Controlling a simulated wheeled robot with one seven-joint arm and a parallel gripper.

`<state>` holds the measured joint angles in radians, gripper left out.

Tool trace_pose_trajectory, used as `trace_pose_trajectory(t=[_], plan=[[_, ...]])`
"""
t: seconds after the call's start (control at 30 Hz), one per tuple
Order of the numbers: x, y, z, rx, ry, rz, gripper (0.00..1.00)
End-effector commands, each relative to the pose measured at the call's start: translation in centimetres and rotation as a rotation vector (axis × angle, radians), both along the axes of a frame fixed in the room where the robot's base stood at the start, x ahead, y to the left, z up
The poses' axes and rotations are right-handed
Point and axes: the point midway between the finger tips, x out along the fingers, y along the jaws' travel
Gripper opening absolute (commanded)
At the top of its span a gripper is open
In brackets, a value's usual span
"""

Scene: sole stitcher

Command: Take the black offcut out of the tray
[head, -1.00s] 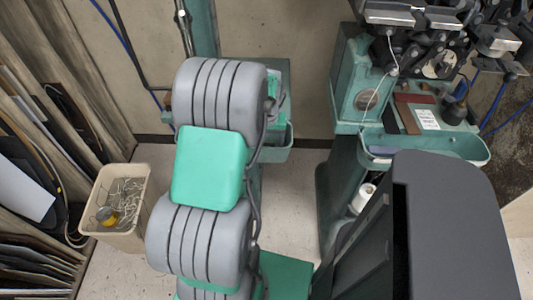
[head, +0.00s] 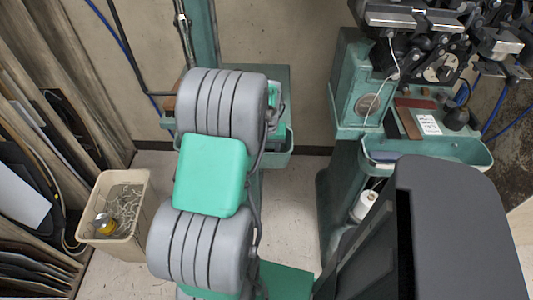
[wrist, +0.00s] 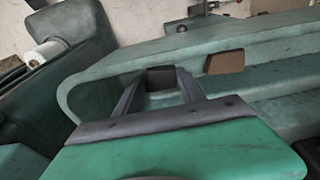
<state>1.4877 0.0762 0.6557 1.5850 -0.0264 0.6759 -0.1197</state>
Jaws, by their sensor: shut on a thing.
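Part of a teal tray (head: 279,155) shows behind the arm.
A teal stitching machine (head: 358,95) with a second tray (head: 430,158) stands at the right, with a dark grey cabinet (head: 455,225) in front. A beige bin (head: 125,238) stands at the left beside leaning boards (head: 60,110). Pale floor shows between the machines.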

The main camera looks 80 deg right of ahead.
Motion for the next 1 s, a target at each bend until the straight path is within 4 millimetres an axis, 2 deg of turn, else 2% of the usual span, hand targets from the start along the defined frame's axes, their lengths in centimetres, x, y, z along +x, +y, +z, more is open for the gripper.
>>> trace_pose_trajectory(t=[0.07, 0.3, 0.43, 1.0], plan=[[0.0, 0.0, 0.0, 0.0, 0.0, 0.0, 0.26], [0.0, 0.0, 0.0, 0.0, 0.0, 0.0, 0.06], [0.0, 0.0, 0.5, -0.001, 0.0, 0.0, 0.06], [0.0, 0.0, 8.4, -0.001, 0.0, 0.0, 0.06]])
